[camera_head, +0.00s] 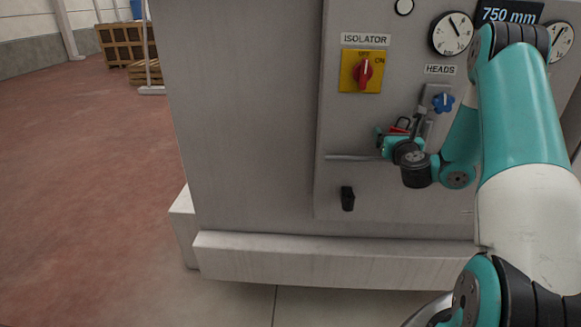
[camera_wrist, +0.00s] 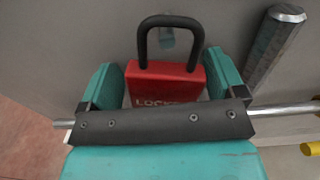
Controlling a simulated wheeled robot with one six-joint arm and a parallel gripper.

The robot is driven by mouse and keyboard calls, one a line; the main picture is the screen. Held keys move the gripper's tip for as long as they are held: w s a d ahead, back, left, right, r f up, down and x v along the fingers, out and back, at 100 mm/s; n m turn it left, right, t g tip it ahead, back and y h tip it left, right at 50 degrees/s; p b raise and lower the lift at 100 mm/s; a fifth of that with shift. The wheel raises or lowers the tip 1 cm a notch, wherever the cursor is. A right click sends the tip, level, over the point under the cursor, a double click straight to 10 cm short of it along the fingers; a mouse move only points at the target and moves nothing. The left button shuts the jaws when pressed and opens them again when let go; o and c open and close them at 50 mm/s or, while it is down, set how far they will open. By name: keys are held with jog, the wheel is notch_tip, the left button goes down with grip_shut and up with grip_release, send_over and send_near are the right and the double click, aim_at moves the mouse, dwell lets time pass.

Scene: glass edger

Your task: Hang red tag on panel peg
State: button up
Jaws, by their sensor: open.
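The red tag (camera_wrist: 166,84) is a padlock-shaped piece with a black loop and partly hidden white lettering. In the wrist view it stands upright between the two teal fingers of my gripper (camera_head: 393,140), which are open. A narrow gap shows beside it, and its lower part is hidden by the dark gripper bar. A small grey-green peg (camera_wrist: 167,38) on the panel shows through the loop. I cannot tell whether the loop rests on it. In the head view the tag (camera_head: 401,126) is a small red patch at my gripper, and the peg cannot be made out.
A horizontal metal rail (camera_head: 350,157) runs beside my gripper. A dark bar (camera_wrist: 273,45) stands close on the right in the wrist view. The grey panel also carries a red isolator switch (camera_head: 363,72), a blue knob (camera_head: 443,102) and a black fitting (camera_head: 347,198). The floor at left is clear.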

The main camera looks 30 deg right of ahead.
jog(key=s+d+r+b+v, duration=0.1)
jog(key=b+v, duration=0.6)
jog(key=v, duration=0.1)
jog(key=w+a+f+n+t+y+p, duration=0.1)
jog(key=w+a+n+y, duration=0.15)
jog(key=w+a, duration=0.45)
jog(key=w+a+f+n+t+y+p, duration=0.15)
jog(key=a+y, duration=0.25)
jog(key=a, duration=0.7)
jog(key=w+a+f+n+y, duration=0.1)
jog(key=w+a+n+y, duration=0.15)
jog(key=w+a, duration=0.5)
jog(key=s+a+r+n+g+y, duration=0.1)
jog(key=s+a+r+n+y, duration=0.25)
jog(key=a+n, duration=0.25)
jog(key=s+a+r+n+g+y, duration=0.1)
jog(key=s+a+r+n+y, duration=0.1)
jog(key=a+n+y, duration=0.35)
jog(key=s+a+r+n+g+y, duration=0.1)
jog(key=s+a+n+g, duration=0.5)
jog(key=s+n, duration=0.3)
jog(key=s+a+n+g, duration=0.5)
jog(key=s+n, duration=0.3)
jog(key=n, duration=0.4)
jog(key=s+d+n+g+h, duration=0.4)
jog(key=s+n, duration=0.6)
jog(key=s, duration=0.3)
jog(key=shift+s+d+f+g+h, duration=0.4)
jog(key=shift+d+h, duration=0.4)
jog(key=shift+d, duration=0.35)
